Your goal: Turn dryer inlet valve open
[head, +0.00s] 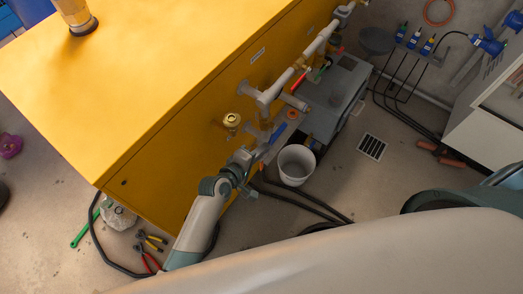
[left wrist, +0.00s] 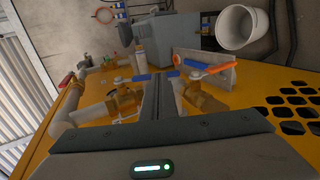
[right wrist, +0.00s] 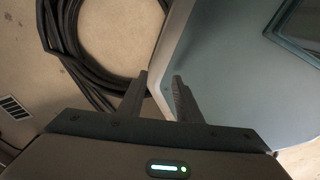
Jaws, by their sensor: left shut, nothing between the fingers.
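My left gripper (head: 258,156) is at the yellow tank's side, by the pipework. In the left wrist view its fingers (left wrist: 158,82) are shut together and empty. They point between two brass valves. The left brass valve (left wrist: 124,98) has a blue handle beside the fingers. The right brass valve (left wrist: 204,104) has a blue and orange lever (left wrist: 208,70) above it. A blue handle (head: 278,132) shows just beyond the gripper in the head view. I cannot tell which is the dryer inlet valve. My right gripper (right wrist: 159,79) is open and empty, away from the pipework.
The yellow tank (head: 150,90) fills the left. A white bucket (head: 297,166) stands on the floor right of my left gripper. A grey box (head: 335,88) sits beside the pipes. Black hoses (right wrist: 90,60) and a floor grate (head: 372,146) lie on the floor.

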